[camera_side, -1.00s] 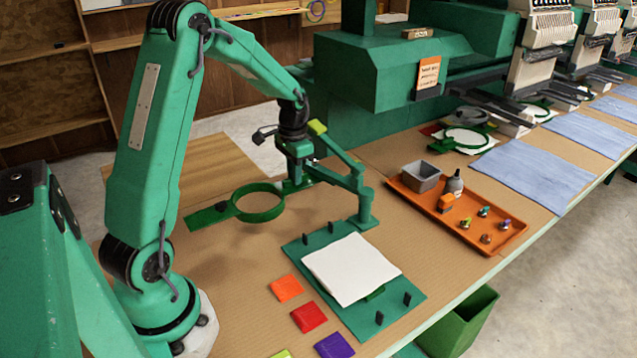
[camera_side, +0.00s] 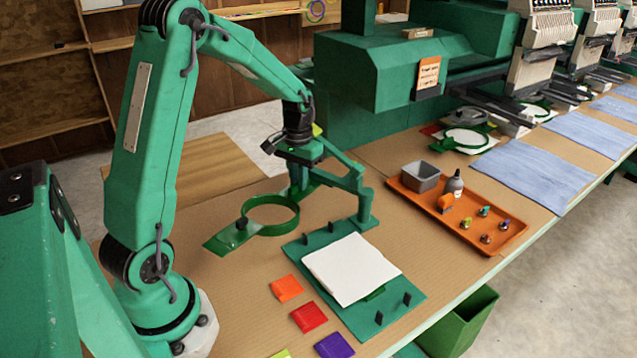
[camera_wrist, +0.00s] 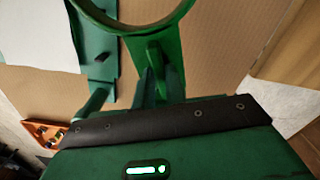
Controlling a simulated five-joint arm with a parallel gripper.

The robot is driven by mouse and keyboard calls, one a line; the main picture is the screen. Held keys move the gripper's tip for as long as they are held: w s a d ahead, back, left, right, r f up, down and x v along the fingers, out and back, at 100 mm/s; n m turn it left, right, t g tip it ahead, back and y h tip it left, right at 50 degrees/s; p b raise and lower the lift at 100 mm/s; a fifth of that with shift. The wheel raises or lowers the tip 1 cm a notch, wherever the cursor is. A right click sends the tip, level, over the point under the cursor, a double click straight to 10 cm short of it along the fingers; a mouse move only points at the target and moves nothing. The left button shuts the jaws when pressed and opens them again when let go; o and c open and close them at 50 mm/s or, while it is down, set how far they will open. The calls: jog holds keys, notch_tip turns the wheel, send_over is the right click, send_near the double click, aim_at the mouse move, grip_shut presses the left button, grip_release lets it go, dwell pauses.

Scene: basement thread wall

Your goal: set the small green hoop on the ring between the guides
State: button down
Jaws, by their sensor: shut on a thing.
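My gripper (camera_side: 299,188) is shut on the small green hoop (camera_side: 272,232), holding it level above the table, left of and behind the green plate. In the wrist view, the hoop's tab (camera_wrist: 160,55) runs between my fingers (camera_wrist: 155,85), with its ring cut off at the top. A second tab, with a dark knob, points toward the front left in the side view. The green plate (camera_side: 400,318) carries upright black guides (camera_side: 379,317) and a white cloth (camera_side: 350,268). The lower ring is mostly hidden under the cloth; a green bit (camera_side: 374,294) shows at its front edge.
A green post (camera_side: 365,207) stands at the plate's back edge, close to my gripper. Orange, red and purple patches (camera_side: 309,317) lie left of the plate. An orange tray (camera_side: 415,203) with a grey box, a bottle and spools is at the right. Embroidery machines stand behind.

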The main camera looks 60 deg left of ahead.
jog(key=s+d+r+n, duration=0.1)
jog(key=d+r+n, duration=0.3)
jog(key=d+n, duration=0.8)
jog(key=shift+n, duration=0.7)
jog(key=shift+s+f, duration=0.1)
jog(key=shift+f, duration=0.1)
jog(key=shift+f, duration=1.6)
jog(key=shift+a, duration=0.3)
